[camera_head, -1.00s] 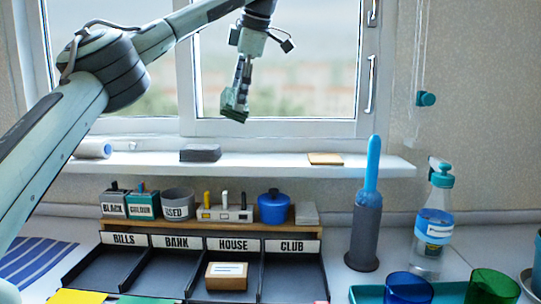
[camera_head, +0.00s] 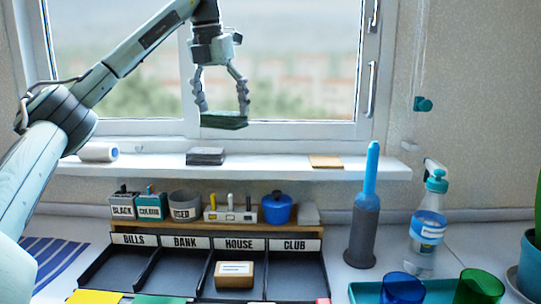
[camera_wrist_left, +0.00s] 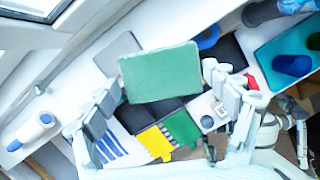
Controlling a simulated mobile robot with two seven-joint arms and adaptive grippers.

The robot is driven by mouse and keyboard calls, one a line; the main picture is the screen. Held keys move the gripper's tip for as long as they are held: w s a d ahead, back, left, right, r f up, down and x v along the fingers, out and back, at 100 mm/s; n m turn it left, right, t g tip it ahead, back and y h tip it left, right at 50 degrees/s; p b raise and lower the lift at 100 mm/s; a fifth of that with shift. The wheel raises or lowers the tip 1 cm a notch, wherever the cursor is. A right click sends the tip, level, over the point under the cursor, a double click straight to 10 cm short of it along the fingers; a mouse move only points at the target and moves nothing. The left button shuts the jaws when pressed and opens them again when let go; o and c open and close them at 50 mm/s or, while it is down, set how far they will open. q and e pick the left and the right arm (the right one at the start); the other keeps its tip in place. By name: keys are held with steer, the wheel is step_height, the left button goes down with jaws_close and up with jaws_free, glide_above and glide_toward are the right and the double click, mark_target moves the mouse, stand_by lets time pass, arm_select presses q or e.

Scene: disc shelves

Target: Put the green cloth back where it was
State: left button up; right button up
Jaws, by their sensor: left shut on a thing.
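The green cloth (camera_head: 223,119) is a flat, folded dark-green pad in the head view. My left gripper (camera_head: 222,108) is shut on it, with one finger at each side, and holds it roughly level in front of the window. It is above the white windowsill (camera_head: 262,164), apart from it. In the left wrist view the cloth (camera_wrist_left: 160,72) is a lighter green rectangle beyond the fingertips of my left gripper (camera_wrist_left: 165,100). My right gripper is not in view.
On the sill lie a white roll (camera_head: 98,151), a grey folded cloth (camera_head: 205,156) and an orange-tan pad (camera_head: 325,161). The sill is bare between grey and tan. Below are a labelled tray (camera_head: 216,243), a small shelf of pots, a blue-topped cylinder (camera_head: 367,215) and a spray bottle (camera_head: 428,228).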

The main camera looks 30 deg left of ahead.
arm_select(q)
steer(key=w+d+f, duration=0.1)
steer(key=w+f, duration=0.1)
steer(key=w, duration=0.1)
steer(key=w+d+f+p, duration=0.1)
steer(key=w+d+f, duration=0.1)
steer(key=w, duration=0.2)
steer(key=w+d+f, duration=0.1)
steer(key=w+f, duration=0.2)
steer(key=shift+w+d, duration=0.15)
steer(key=shift+d, duration=0.1)
steer(key=shift+f+p, duration=0.3)
steer(key=shift+f, duration=1.65)
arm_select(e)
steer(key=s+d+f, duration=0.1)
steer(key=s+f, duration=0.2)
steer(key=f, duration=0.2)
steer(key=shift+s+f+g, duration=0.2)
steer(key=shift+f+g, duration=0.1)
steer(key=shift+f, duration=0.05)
arm_select(q)
steer(key=o, duration=0.6)
steer(key=shift+o, duration=1.4)
